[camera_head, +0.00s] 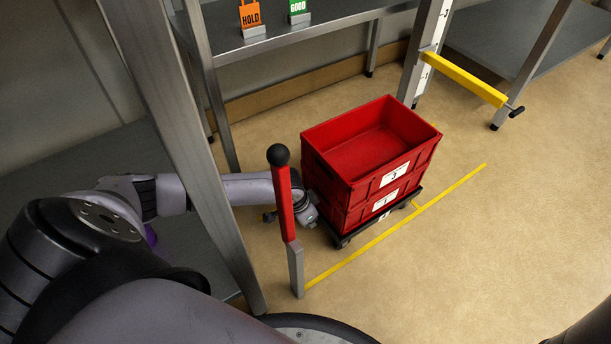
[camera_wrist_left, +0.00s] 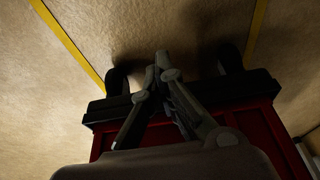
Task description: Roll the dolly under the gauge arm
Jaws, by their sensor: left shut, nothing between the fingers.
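The black dolly (camera_head: 408,203) stands on the floor with two stacked red crates (camera_head: 368,178) on it; the upper crate is open and looks empty. The yellow gauge arm (camera_head: 463,78) sticks out to the right from an upright post, beyond the dolly. The dolly is not beneath it. My left gripper (camera_head: 312,222) is low at the dolly's left end, partly hidden behind a red post. In the wrist view its fingers (camera_wrist_left: 160,62) are shut and empty, close to the dolly's black edge (camera_wrist_left: 100,112) and wheels. I cannot tell whether they touch. My right gripper is not in view.
A red and grey post (camera_head: 283,200) with a black ball top stands in front of my left forearm. A yellow line (camera_head: 450,188) runs along the floor beside the dolly. A shelf (camera_head: 300,30) holds HOLD and GOOD signs. The floor to the right is clear.

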